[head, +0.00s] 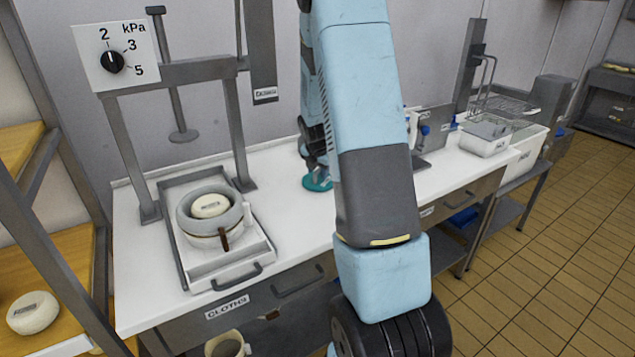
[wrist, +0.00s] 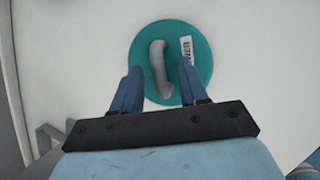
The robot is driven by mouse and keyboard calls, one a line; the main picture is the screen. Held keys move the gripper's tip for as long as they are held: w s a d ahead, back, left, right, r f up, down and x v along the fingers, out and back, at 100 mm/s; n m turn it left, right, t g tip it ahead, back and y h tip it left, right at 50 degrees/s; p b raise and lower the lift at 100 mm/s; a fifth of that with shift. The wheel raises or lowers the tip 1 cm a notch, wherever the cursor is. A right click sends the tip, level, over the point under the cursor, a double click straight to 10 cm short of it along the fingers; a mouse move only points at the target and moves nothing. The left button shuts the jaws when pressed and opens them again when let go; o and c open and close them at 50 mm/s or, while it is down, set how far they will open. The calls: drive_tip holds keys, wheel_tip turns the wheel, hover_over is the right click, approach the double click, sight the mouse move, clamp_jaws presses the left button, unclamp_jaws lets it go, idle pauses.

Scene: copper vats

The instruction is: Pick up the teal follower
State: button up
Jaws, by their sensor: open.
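The teal follower (wrist: 196,46) is a round teal disc with a grey curved handle (wrist: 159,68) and a small white label. It lies on the white worktop. In the head view its teal edge (head: 316,183) shows beside my arm, which hides the rest. My gripper (wrist: 157,82) is open in the wrist view. Its two blue fingers stand on either side of the lower part of the handle, over the disc. I cannot tell how far above the disc the fingertips are. In the head view the gripper is mostly hidden behind my arm.
A press frame with a kPa dial (head: 112,62) stands at left over a tray (head: 262,262) with a grey mould ring (head: 184,212) holding a white cheese (head: 210,206). Bare worktop (head: 290,225) lies between the press and my arm.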

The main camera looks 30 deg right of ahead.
drive_tip(key=shift+c, duration=0.2)
clamp_jaws()
idle(0.4)
